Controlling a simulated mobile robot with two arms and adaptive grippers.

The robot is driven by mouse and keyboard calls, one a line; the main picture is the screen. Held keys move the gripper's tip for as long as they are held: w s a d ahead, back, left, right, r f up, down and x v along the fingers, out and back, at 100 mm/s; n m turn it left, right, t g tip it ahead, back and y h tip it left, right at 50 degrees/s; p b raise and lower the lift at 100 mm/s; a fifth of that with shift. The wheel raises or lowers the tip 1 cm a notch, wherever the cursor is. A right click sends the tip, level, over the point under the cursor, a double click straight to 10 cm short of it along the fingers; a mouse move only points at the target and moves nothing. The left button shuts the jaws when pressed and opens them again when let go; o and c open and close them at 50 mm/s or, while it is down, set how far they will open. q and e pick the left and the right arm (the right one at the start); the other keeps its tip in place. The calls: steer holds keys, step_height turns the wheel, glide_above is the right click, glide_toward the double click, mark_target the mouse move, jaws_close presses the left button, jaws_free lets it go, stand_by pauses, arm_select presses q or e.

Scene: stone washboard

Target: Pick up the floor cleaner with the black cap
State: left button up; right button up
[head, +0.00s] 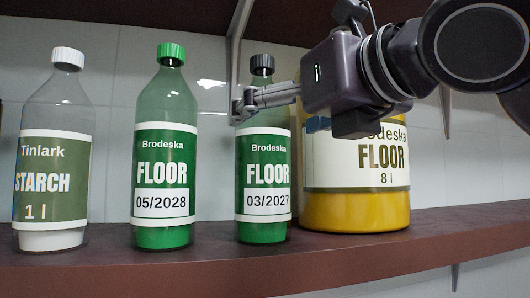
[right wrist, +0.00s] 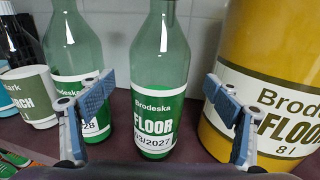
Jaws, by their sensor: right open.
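The floor cleaner with the black cap (head: 263,165) is a green bottle labelled FLOOR 03/2027, upright on the shelf. In the head view my right gripper (head: 240,104) is in front of its upper part and hides some of its shoulder. In the right wrist view the bottle (right wrist: 157,85) stands between the two spread fingers of my open right gripper (right wrist: 155,95), and its cap is out of frame. I cannot tell whether the fingers reach around it in depth; none appears closed on it. My left gripper is not in view.
A large yellow FLOOR container (head: 355,212) stands close on the right. The brown shelf (head: 210,270) has a bare front edge; another shelf (head: 190,12) is above.

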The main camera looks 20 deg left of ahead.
steer(key=p+x, duration=0.1)
steer(key=x, duration=0.3)
steer(key=shift+r+p, duration=0.2)
steer(key=shift+p, duration=0.2)
steer(key=shift+w+a+f, duration=0.25)
steer(key=shift+w+a, duration=0.25)
steer(key=shift+a, duration=0.1)
steer(key=shift+s+d, duration=0.1)
steer(key=shift+d, duration=0.1)
steer(key=c, duration=2)
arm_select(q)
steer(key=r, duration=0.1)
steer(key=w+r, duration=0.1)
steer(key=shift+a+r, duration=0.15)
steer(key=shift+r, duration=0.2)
arm_select(e)
steer(key=shift+r, duration=0.15)
steer(key=shift+c, duration=1.1)
steer(key=shift+r, duration=0.15)
